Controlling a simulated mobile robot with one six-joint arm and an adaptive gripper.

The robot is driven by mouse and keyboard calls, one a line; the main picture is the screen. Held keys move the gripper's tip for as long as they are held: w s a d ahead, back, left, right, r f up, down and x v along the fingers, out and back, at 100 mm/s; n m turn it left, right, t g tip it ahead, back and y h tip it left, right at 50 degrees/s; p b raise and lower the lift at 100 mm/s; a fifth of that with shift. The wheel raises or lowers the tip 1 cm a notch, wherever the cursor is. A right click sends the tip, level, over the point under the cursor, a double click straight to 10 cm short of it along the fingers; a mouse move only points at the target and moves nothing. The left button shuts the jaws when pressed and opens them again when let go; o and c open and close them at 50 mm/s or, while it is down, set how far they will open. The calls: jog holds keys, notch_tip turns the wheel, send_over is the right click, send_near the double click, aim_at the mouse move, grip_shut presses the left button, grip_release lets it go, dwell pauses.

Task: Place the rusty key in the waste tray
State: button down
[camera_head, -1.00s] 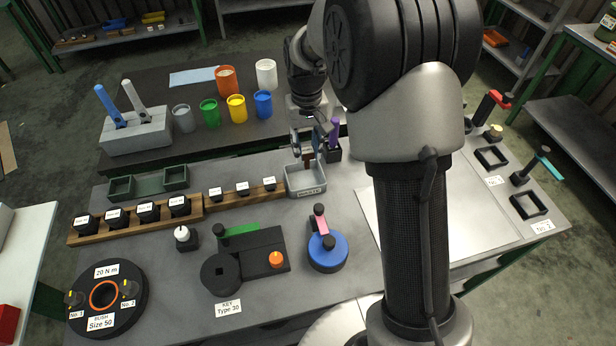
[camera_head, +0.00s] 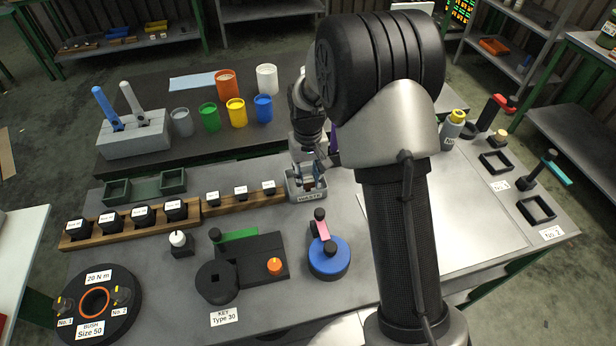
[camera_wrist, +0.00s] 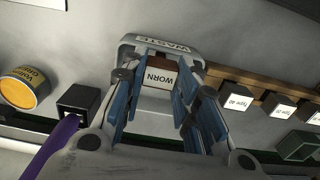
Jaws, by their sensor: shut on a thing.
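The waste tray (camera_head: 311,198) is a small grey open box labelled WASTE, behind the middle of the bench. My gripper (camera_head: 309,183) points down into its opening. In the wrist view, my gripper (camera_wrist: 157,88) has its blue fingers on either side of a brown block-like piece with a white label reading WORN, the rusty key (camera_wrist: 158,74). The fingers are shut on it. The key is within or just over the opening of the waste tray (camera_wrist: 130,41); whether it touches the floor of the tray is hidden.
A wooden rack (camera_head: 225,203) of labelled black blocks ends just left of the tray. A purple-handled tool (camera_wrist: 50,147) in a black holder stands close by. A blue round fixture (camera_head: 329,262) stands in front. Cups, including a blue one (camera_head: 263,109), stand behind.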

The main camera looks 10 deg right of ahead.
aim_at(308, 180)
jog(key=shift+f, duration=0.1)
jog(key=c, duration=1.2)
grip_release()
jog(key=shift+c, duration=0.2)
jog(key=s+r+t+p, duration=0.1)
jog(key=s+r+p, duration=0.15)
jog(key=r, duration=0.75)
jog(key=s+r+p, duration=0.1)
jog(key=s+r, duration=0.2)
jog(key=r, duration=0.7)
jog(key=s+r+t, duration=0.1)
jog(key=s+r, duration=0.2)
jog(key=s, duration=0.8)
jog(key=s+r+t, duration=0.2)
jog(key=s+r, duration=0.1)
jog(key=s, duration=0.9)
jog(key=shift+s+r+t, duration=0.2)
jog(key=shift+s+t, duration=0.1)
